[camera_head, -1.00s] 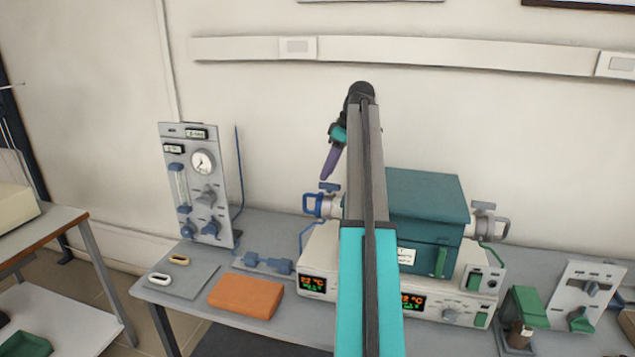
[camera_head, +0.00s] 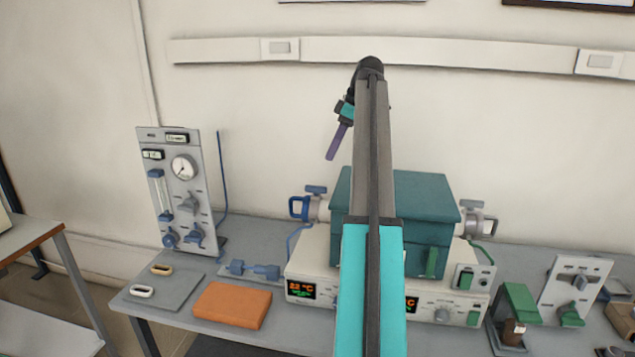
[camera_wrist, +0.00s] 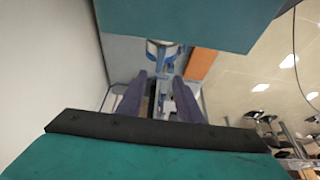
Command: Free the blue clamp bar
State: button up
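A blue clamp loop (camera_head: 299,207) sits on a grey fitting at the left side of the teal furnace box (camera_head: 398,190), with a blue-grey T-shaped bar (camera_head: 316,190) on top. I cannot tell which part is the clamp bar. My gripper (camera_head: 338,142) has purple fingers and hangs in the air above and to the right of the clamp, apart from it. In the wrist view the two fingers of my gripper (camera_wrist: 160,78) are spread with nothing held between them. The blue loop (camera_wrist: 160,48) shows beyond the fingertips.
A matching grey clamp (camera_head: 480,218) is on the furnace's right side. A gauge panel (camera_head: 178,192), an orange block (camera_head: 232,305) and blue fittings (camera_head: 254,270) stand to the left. A green holder (camera_head: 516,308) and a valve panel (camera_head: 574,290) stand to the right.

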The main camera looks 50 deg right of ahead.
aim_at(316, 191)
jog(key=p+x, duration=0.2)
jog(key=x, duration=1)
jog(key=shift+w+a+f, duration=0.1)
jog(key=shift+w+f, duration=0.05)
jog(key=shift+f, duration=0.2)
